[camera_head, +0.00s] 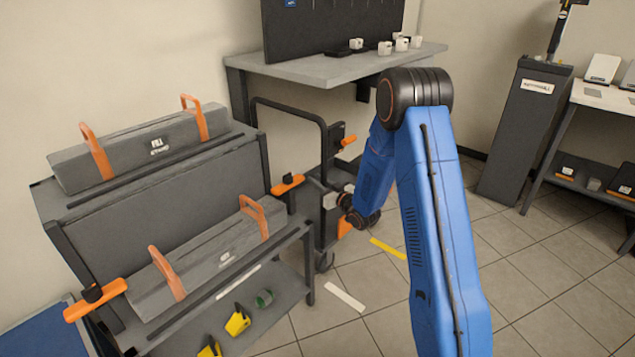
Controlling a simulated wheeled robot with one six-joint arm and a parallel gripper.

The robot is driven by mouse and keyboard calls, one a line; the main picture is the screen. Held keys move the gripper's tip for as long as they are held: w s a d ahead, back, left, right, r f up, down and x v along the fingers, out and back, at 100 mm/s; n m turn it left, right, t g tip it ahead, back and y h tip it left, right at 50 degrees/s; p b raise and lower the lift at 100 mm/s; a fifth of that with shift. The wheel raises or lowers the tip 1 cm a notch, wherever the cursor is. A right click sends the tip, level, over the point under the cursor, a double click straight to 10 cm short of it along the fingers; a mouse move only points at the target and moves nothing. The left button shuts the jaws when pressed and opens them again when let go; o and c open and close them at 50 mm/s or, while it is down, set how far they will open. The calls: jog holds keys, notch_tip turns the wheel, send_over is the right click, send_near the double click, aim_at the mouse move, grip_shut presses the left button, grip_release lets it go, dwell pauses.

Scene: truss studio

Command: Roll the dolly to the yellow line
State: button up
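The dolly (322,190) appears to be the dark wheeled frame with a bent black push handle, in the middle of the head view. It stands upright between the grey rack and the wall table, with a caster on the tiled floor. The yellow line (388,248) is a short strip on the floor to the right of the dolly, partly hidden by my blue arm. My gripper (338,201) is low at the dolly's right side, small and partly hidden. I cannot tell whether its fingers are open or touch the frame.
A grey rack (160,191) with two long cases and orange handles fills the left. A white strip (345,296) lies on the floor in front of the dolly. A wall table (325,68) with white cups stands behind. Open tiled floor lies at the right.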

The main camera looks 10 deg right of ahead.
grip_shut()
jog(key=w+d, duration=1.1)
jog(key=d, duration=0.5)
jog(key=w+d, duration=1.2)
jog(key=d, duration=0.4)
jog(key=shift+w+d, duration=0.2)
jog(key=shift+w, duration=0.05)
jog(key=o, duration=0.7)
grip_release()
jog(key=shift+s, duration=0.1)
jog(key=v, duration=1.7)
jog(key=shift+s+d, duration=0.1)
jog(key=shift+s, duration=0.05)
